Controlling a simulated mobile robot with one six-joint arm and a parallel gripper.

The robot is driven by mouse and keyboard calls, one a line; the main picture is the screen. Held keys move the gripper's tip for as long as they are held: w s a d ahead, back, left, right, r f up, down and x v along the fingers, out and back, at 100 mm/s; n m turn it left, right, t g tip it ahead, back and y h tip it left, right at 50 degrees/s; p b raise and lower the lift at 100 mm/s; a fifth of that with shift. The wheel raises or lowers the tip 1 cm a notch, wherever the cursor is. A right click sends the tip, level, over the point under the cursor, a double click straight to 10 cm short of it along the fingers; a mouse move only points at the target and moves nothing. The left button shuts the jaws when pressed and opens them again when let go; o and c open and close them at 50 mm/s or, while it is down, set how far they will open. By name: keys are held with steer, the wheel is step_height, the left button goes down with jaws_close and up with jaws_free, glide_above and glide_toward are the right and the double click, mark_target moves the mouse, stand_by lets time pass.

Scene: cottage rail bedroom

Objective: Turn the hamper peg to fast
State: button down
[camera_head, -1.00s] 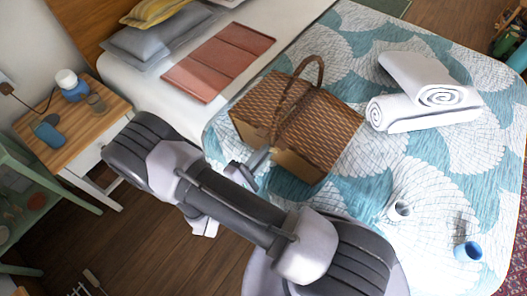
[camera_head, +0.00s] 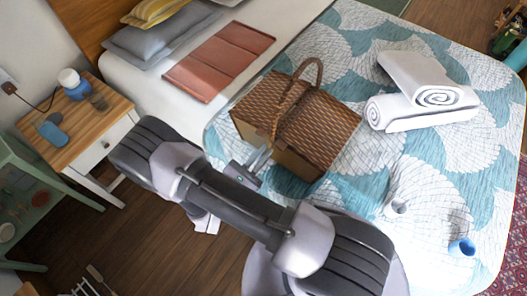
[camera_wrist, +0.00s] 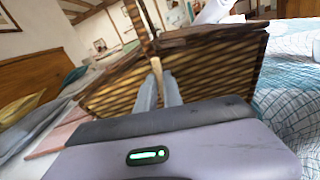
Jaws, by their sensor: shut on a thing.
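The hamper (camera_head: 326,116) is a brown wicker basket with a lid and an upright arched handle, standing on the bed. My gripper (camera_head: 264,153) reaches its near side from the left, below the lid edge. In the wrist view the two grey fingers (camera_wrist: 160,92) point at the hamper's woven wall (camera_wrist: 215,72). They are shut on the peg (camera_wrist: 156,68), a small pale tan piece at the front, partly hidden between them. The peg's exact angle is hard to tell.
Rolled white towels (camera_head: 420,108) lie right of the hamper on the patterned bed cover (camera_head: 350,205). A white cup (camera_head: 399,207) and a blue cup (camera_head: 462,247) are nearer. A wooden nightstand (camera_head: 115,118) stands left. A folded terracotta cloth (camera_head: 220,60) lies behind.

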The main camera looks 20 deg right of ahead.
steer(key=shift+n, duration=0.9)
steer(key=c, duration=1.5)
jaws_free()
steer(key=shift+a, duration=0.1)
steer(key=p+v, duration=0.2)
steer(key=v, duration=1.5)
steer(key=shift+s, duration=0.25)
